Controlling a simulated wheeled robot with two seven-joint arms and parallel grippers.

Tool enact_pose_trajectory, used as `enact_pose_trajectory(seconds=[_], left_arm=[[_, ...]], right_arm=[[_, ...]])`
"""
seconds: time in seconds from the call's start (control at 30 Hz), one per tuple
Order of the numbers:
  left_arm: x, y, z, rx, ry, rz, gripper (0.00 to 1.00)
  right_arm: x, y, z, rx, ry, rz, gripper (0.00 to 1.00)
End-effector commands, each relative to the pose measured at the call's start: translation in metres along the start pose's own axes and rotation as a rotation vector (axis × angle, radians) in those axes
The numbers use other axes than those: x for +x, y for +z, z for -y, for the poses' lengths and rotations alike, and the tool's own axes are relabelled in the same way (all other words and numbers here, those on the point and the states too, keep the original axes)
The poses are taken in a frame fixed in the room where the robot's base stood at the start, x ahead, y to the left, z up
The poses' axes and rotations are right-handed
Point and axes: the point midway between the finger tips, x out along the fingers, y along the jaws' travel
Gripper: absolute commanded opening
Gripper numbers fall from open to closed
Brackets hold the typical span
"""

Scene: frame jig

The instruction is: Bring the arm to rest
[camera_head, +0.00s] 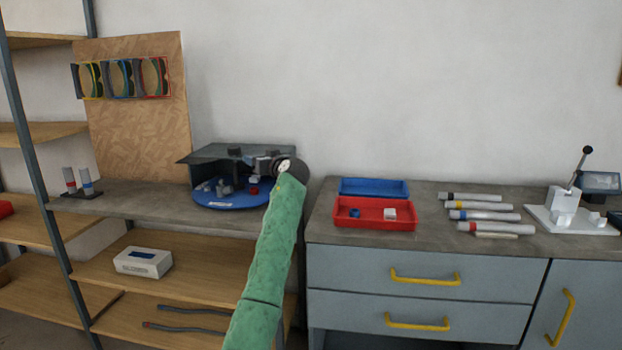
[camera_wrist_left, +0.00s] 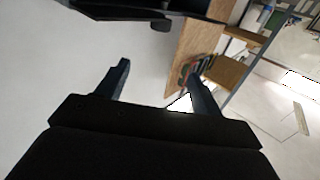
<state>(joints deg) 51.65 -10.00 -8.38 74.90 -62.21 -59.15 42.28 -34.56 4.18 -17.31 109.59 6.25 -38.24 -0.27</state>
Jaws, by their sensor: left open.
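My left arm, in a green sleeve (camera_head: 272,255), reaches up from the bottom of the head view. My left gripper (camera_head: 254,164) is at the front of a dark grey open-fronted box (camera_head: 225,152), above a blue round tray (camera_head: 232,201). It partly hides the box's inside, and its fingertips are too small to make out there. In the left wrist view the two fingers of the gripper (camera_wrist_left: 157,72) stand apart with nothing between them. My right gripper is in neither view.
Small blue, grey and red parts lie on the tray. A red bin (camera_head: 373,226) and a blue bin (camera_head: 374,181) stand on the right counter, with several tubes (camera_head: 484,215) and a white lever press (camera_head: 571,212). A chipboard panel (camera_head: 140,120) with hung frames stands behind the left shelf.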

Motion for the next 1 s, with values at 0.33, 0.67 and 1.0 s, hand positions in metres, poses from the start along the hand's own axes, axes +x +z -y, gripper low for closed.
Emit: enact_pose_trajectory(seconds=[0.33, 0.67, 1.0], left_arm=[[-0.004, 0.015, 0.005, 0.142, 0.0, 0.117, 0.67], [-0.037, -0.016, 0.02, 0.148, 0.108, 0.221, 0.67], [-0.093, -0.053, 0.051, 0.133, 0.296, 0.272, 0.67]], right_arm=[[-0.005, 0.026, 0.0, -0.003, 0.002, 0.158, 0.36], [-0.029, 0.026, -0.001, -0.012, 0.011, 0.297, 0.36], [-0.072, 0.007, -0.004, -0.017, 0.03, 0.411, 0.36]])
